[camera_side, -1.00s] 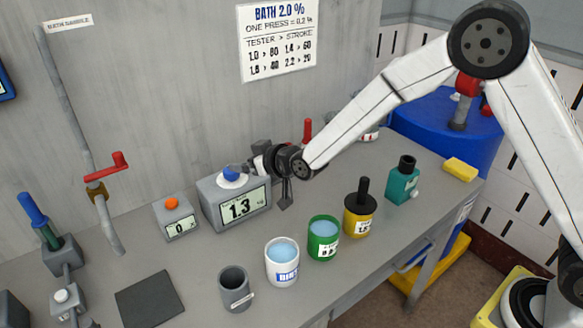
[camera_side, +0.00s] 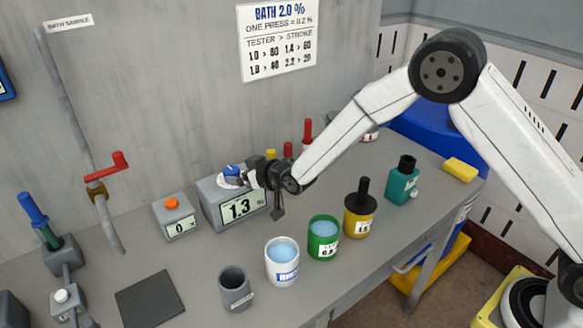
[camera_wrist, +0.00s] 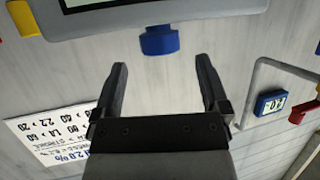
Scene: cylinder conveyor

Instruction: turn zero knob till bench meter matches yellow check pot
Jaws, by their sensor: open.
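The bench meter (camera_side: 214,203) is a grey box on the bench and its display reads 1.3. The blue zero knob (camera_side: 232,171) sits on a white dial on top of it. The knob also shows in the wrist view (camera_wrist: 160,41), centred just beyond my fingertips. My gripper (camera_side: 247,178) is open and empty beside the knob, on its right in the side view. In the wrist view my gripper (camera_wrist: 161,63) has its fingers spread wider than the knob. The yellow check pot (camera_side: 352,228) stands at right with a black handle upright in it; its label is too small to read surely.
A white cup (camera_side: 283,270) and a green cup (camera_side: 314,250) hold blue liquid. A grey cup (camera_side: 235,290) stands near the front edge. A small box with an orange button (camera_side: 172,203) reads 0. A teal bottle (camera_side: 402,186) stands at right. Red-handled items stand behind my arm.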

